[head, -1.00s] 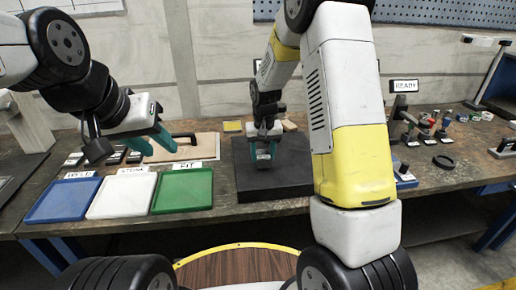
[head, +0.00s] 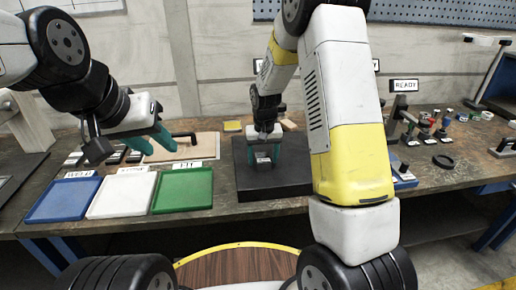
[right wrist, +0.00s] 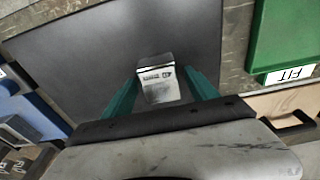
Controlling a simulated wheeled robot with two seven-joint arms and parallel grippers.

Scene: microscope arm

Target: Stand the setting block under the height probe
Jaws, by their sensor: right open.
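The setting block, a small silver-grey block with printed marks (right wrist: 160,84), stands on the black plate (right wrist: 110,50) between the teal fingers of my right gripper (right wrist: 161,92) in the right wrist view. The fingers are open, one on each side of it. In the head view my right gripper (head: 264,156) is low over the black plate (head: 285,185), with the block's grey face (head: 263,158) between its fingers. My left gripper (head: 158,138) hangs above the trays, its fingers apart and empty. I cannot make out the height probe; my right arm hides part of the bench.
Blue (head: 63,200), white (head: 121,196) and green (head: 183,191) trays line the bench front, left of the plate. A READY sign (head: 404,86) stands at right, near several small coloured-top items and a black ring (head: 443,162). The plate's front is clear.

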